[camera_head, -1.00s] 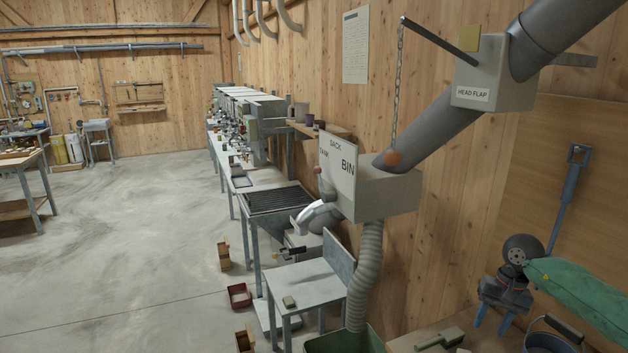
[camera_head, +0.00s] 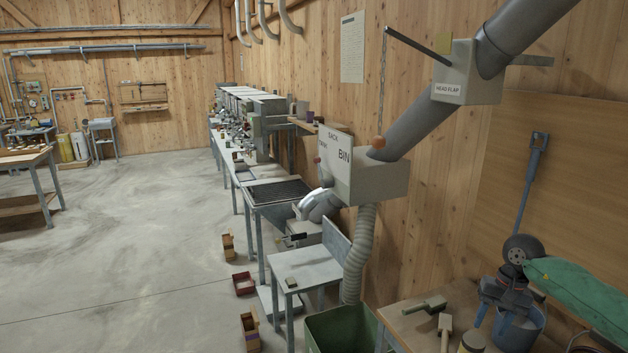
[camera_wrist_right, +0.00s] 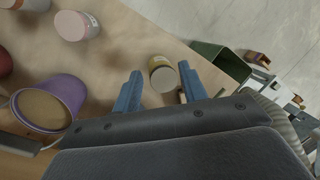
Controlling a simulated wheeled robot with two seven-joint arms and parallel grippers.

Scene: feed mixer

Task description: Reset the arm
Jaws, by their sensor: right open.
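My right gripper (camera_head: 490,314) shows at the lower right in the head view, with blue fingers below a dark wrist. It is above the wooden bench (camera_head: 400,325), beside a blue bucket (camera_head: 522,330). In the right wrist view its two blue fingers (camera_wrist_right: 160,92) stand apart with nothing held between them. My left gripper is in neither view.
A green sack (camera_head: 580,290) lies close right of my right arm. A brush (camera_head: 425,304) and a wooden-handled tool (camera_head: 445,328) lie on the bench. A purple tub (camera_wrist_right: 48,105) is left in the wrist view. A green bin (camera_head: 340,332) stands left of the bench. Open floor is farther left.

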